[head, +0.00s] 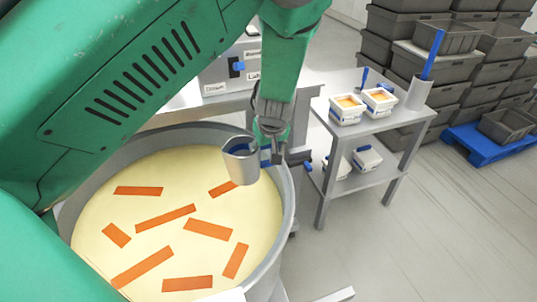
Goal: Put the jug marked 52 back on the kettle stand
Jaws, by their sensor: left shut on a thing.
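A grey metal jug (241,165) with a blue handle is held over the right rim of a large round kettle (287,215). No number can be read on the jug. My left gripper (273,151) is shut on the jug at its handle side, and the jug looks roughly upright. The kettle holds a pale cream filling (160,245) with several orange strips on it. I cannot tell which surface is the kettle stand. My right gripper is not in view.
A grey two-shelf cart (390,125) to the right carries white tubs (345,109) and a grey holder (418,94) with a blue-handled tool. Stacked dark crates (430,65) and a blue pallet (487,145) stand behind. A grey box-shaped machine (222,72) stands behind the kettle. Floor at right front is mostly clear.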

